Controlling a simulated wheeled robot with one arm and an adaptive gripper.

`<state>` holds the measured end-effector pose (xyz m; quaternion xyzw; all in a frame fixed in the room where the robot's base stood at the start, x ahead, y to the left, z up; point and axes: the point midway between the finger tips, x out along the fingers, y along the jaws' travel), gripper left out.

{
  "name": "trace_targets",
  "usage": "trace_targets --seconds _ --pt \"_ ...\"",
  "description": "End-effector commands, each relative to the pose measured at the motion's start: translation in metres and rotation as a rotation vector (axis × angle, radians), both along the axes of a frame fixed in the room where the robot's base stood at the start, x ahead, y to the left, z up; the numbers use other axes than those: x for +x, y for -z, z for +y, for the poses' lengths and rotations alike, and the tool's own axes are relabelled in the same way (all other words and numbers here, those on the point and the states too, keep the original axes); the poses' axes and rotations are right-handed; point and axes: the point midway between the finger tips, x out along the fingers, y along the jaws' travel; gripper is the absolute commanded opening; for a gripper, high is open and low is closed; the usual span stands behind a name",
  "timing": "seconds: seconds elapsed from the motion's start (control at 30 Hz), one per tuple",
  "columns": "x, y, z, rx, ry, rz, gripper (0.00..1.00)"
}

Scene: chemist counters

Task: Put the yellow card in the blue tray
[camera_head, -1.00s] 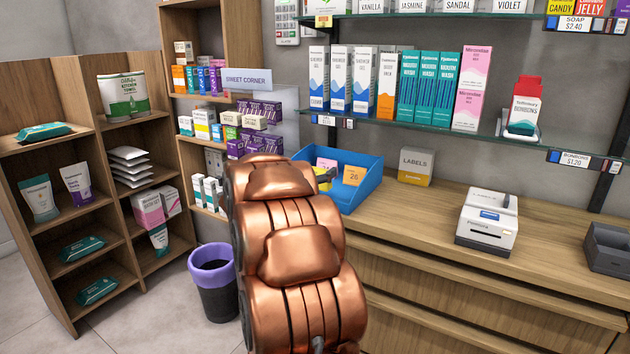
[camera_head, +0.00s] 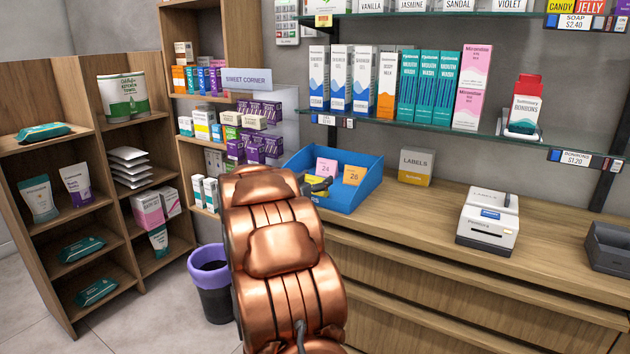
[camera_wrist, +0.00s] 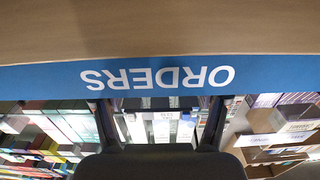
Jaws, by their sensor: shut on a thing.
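The blue tray (camera_head: 365,191) stands on the counter at its left end, behind my arm. A pink card marked 24 (camera_head: 326,168) and an orange card marked 26 (camera_head: 353,175) stand in it. My gripper (camera_head: 319,186) is dark and small at the tray's left part, mostly hidden by my copper arm. It is shut on the yellow card (camera_head: 313,179), of which only a small yellow patch shows. In the wrist view, the tray's blue front (camera_wrist: 270,78) with the upside-down word ORDERS spans the picture; the card is not clear there.
A yellow and grey LABELS box (camera_head: 415,167) and a white printer (camera_head: 487,222) stand right of the tray on the wooden counter (camera_head: 440,205). A glass shelf (camera_head: 400,124) with boxes hangs above. A purple-rimmed bin (camera_head: 210,280) stands on the floor at left.

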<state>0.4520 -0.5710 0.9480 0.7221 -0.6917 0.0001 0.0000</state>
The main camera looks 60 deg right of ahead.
Motion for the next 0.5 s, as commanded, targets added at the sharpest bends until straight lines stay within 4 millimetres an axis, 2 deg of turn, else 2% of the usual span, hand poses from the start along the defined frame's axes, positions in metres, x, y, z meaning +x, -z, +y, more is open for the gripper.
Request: trace_targets --seconds 0.1,0.13,0.37,0.5 --pt "0.0002 0.0030 0.0001 0.000 0.000 0.000 0.59" --pt "0.0001 0.0032 0.0001 0.000 0.000 0.000 0.74" --pt "0.0001 0.0028 0.0000 0.000 0.000 0.000 0.98" --pt "0.0001 0.0028 0.0000 0.000 0.000 0.000 0.98"
